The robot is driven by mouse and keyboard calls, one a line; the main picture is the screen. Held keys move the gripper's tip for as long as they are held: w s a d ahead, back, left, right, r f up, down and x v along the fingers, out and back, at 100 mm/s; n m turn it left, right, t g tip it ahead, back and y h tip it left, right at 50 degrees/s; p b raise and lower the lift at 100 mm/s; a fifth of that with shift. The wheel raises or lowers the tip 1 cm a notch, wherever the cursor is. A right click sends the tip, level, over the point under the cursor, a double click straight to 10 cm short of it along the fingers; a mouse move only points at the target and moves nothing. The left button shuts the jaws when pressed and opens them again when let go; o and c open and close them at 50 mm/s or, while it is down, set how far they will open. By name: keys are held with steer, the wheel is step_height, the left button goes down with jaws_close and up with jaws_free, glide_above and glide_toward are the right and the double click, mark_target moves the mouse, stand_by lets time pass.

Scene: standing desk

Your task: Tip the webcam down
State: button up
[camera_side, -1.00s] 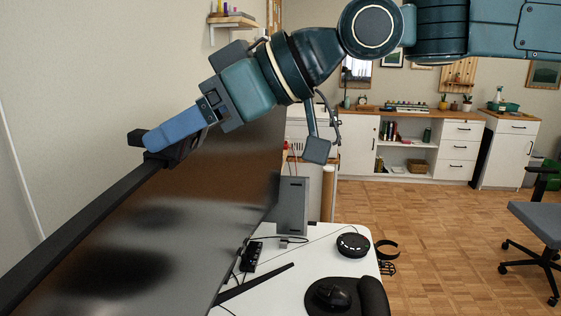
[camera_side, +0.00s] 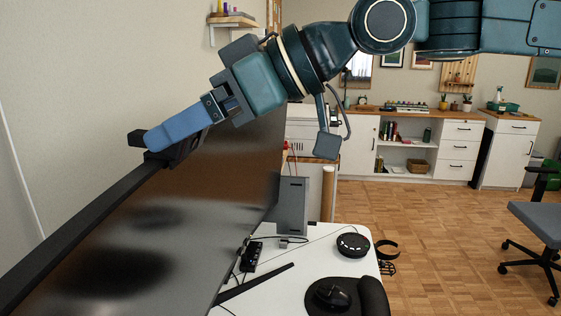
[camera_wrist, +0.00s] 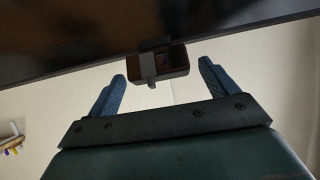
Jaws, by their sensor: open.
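The webcam (camera_wrist: 162,66) is a small dark box with a lens, mounted on the edge of the monitor. In the wrist view it sits between my two spread blue fingers, with a gap on each side. In the side view the webcam (camera_side: 184,153) is a dark shape on the monitor's top edge, partly hidden by a finger. My gripper (camera_side: 152,142) reaches down to it from the upper right. My gripper (camera_wrist: 162,71) is open and holds nothing. The webcam's exact tilt is hard to tell.
The large monitor (camera_side: 150,230) fills the lower left of the side view, close below my gripper. The white desk (camera_side: 310,255) beyond it holds a round black device (camera_side: 353,245) and a mouse (camera_side: 332,296). A wall shelf (camera_side: 232,20) is behind my arm.

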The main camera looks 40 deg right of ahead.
steer(key=v, duration=1.2)
steer(key=shift+s+d+r, duration=0.2)
steer(key=shift+d+r, duration=0.05)
steer(key=s+d+f+m+g+h, duration=0.1)
steer(key=s+d+f+m+h, duration=0.3)
steer(key=d+f, duration=0.8)
steer(key=s+d+f+m+g+h, duration=0.2)
steer(key=s+d+f+m+h, duration=0.3)
steer(key=d+f, duration=0.8)
steer(key=s, duration=0.3)
steer(key=shift+s+d+f, duration=0.15)
steer(key=shift+s+d, duration=0.15)
